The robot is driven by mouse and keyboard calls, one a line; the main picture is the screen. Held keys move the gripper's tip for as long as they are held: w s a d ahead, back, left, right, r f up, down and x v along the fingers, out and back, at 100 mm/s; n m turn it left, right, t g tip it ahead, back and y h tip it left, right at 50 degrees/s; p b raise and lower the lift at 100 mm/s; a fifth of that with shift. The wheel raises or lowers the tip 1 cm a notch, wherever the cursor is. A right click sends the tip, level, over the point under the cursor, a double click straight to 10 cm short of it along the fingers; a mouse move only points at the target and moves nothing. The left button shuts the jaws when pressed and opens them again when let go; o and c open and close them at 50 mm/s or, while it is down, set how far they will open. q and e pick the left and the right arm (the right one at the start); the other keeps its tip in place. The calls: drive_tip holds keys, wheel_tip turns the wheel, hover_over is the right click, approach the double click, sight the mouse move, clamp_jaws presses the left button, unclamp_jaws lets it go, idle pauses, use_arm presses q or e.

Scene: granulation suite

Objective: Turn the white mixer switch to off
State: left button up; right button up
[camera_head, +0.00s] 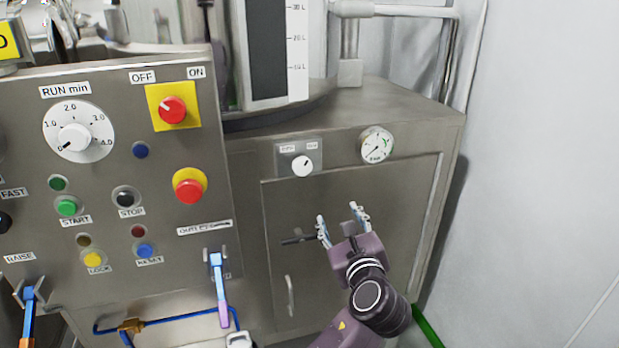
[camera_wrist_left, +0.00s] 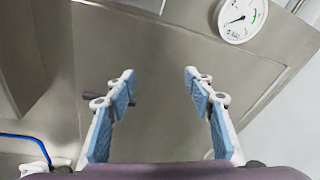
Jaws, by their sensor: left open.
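A small white rotary knob (camera_head: 302,166) sits on a grey plate with two small labels, too small to read surely, on the steel cabinet front. A dark pointer mark shows on it. My left gripper (camera_head: 343,219) is open and empty in front of the cabinet door, below and right of this knob and apart from it. In the left wrist view the two blue-padded fingers (camera_wrist_left: 158,88) stand wide apart with nothing between them. The knob is not visible there. A larger white timer dial (camera_head: 74,138) marked RUN min is on the left panel.
A round gauge (camera_head: 376,146) is right of the knob and also in the wrist view (camera_wrist_left: 240,18). A dark door handle (camera_head: 298,239) is near my fingers. The control panel (camera_head: 110,110) juts out at left with a red OFF/ON switch (camera_head: 172,110). A wall stands right.

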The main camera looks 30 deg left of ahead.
sight(303, 169)
use_arm(q)
drive_tip(key=s+a+r+g+y, duration=0.1)
drive_tip(key=s+a+r+y, duration=0.3)
drive_tip(key=r, duration=0.6)
drive_tip(key=shift+n+h, duration=0.3)
drive_tip(key=shift+h, duration=0.2)
drive_tip(key=x, duration=0.6)
drive_tip(key=shift+a+f, duration=0.15)
drive_tip(key=shift+f, duration=0.15)
drive_tip(key=c, duration=1.2)
drive_tip(key=shift+o, duration=0.2)
